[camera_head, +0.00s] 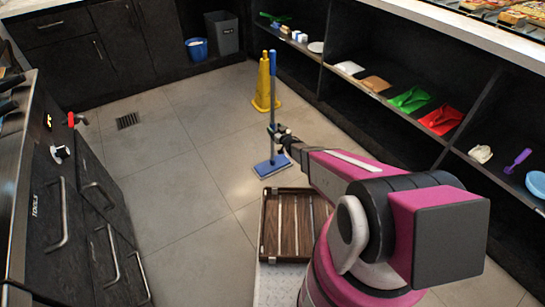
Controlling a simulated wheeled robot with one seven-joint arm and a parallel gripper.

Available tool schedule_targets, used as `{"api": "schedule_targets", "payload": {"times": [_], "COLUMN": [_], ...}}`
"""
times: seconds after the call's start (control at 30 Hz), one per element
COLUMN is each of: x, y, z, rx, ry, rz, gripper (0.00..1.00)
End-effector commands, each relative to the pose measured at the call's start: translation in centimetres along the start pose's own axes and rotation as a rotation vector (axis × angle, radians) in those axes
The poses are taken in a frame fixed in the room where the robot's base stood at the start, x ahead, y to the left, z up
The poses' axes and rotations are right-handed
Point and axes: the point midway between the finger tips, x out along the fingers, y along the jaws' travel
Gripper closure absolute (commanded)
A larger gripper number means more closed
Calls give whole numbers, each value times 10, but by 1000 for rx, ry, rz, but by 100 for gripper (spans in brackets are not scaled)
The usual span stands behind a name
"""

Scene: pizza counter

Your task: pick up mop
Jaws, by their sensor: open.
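The mop stands upright on the tiled floor, with a blue handle (273,85) and a flat blue head (272,166). My gripper (276,131) is at the lower part of the mop's handle, above the head. My pink arm reaches out to it from the right. The gripper is open, and its fingers are small in the view. I cannot tell whether they touch the handle.
A yellow wet-floor cone (264,84) stands just behind the mop. Open shelves (366,100) line the right, and dark drawers (75,200) stand left. A blue bucket (197,49) and grey bin (222,33) are at the back. The floor left of the mop is clear.

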Motion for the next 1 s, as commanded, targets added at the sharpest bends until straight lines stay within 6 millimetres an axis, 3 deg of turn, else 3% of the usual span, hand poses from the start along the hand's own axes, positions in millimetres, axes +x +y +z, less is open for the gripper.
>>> {"api": "schedule_targets", "payload": {"times": [0.17, 0.43, 0.7, 0.77, 0.9, 1.0], "x": [12, 49, 52, 52, 52, 52], "y": [2, 5, 4, 4, 4, 4], "z": [3, 7, 6, 6, 6, 4], "rx": [0, 0, 0, 0, 0, 0], "ry": [0, 1, 0, 0, 0, 3], "rz": [0, 1, 2, 1, 1, 1], "gripper": [39, 39, 39, 55, 100, 100]}}
